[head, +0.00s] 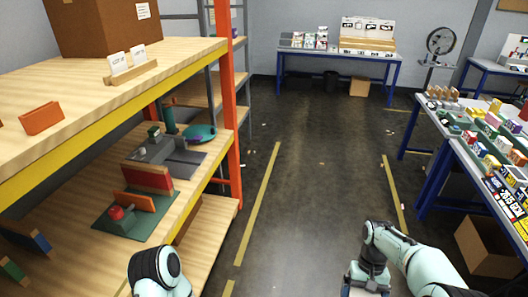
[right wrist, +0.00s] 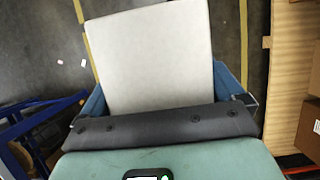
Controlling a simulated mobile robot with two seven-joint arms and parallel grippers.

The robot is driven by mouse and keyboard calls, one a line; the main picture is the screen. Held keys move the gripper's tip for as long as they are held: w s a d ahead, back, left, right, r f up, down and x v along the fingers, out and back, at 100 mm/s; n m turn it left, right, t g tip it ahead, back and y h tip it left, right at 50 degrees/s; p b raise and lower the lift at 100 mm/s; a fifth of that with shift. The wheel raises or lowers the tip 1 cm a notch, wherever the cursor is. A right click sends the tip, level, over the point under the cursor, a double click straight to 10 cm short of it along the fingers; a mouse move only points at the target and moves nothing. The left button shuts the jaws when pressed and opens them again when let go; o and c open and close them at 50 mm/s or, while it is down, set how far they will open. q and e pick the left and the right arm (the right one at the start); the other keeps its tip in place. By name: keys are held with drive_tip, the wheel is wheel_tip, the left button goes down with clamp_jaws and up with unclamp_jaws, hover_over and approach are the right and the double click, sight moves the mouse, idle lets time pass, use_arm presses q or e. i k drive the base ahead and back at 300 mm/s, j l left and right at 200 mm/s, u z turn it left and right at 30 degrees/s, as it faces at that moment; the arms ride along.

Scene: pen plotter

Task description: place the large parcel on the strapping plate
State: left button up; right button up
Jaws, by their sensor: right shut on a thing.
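In the right wrist view a pale, flat-faced block (right wrist: 152,55), which may be the large parcel, sits between the blue fingers of my right gripper (right wrist: 160,88). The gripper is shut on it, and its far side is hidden. In the head view my right gripper (head: 366,289) is at the bottom edge, over the aisle floor, with a sliver of the block showing. My left arm shows at the bottom left, but its gripper is out of view. A grey plate-like fixture (head: 183,160) lies on the middle shelf at left; I cannot tell if it is the strapping plate.
A wooden rack with an orange upright (head: 229,105) stands at left, with a large brown carton (head: 100,25) on top. A table of small goods (head: 455,150) stands at right, with an open carton (head: 485,245) below. A blue-legged bench (head: 338,52) is at the back.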

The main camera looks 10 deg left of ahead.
sight(183, 162)
drive_tip(key=i+l+u, duration=0.15)
drive_tip(key=i, duration=1.2)
drive_tip(key=i+u, duration=0.25)
drive_tip(key=i, duration=0.4)
drive_tip(key=i+u, duration=0.3)
drive_tip(key=i, duration=0.35)
drive_tip(key=i+u, duration=0.15)
drive_tip(key=u, duration=0.2)
drive_tip(key=i+l+u, duration=0.1)
drive_tip(key=u, duration=0.25)
drive_tip(key=i+l+u, duration=0.1)
drive_tip(key=i+u, duration=0.15)
drive_tip(key=u, duration=1.6)
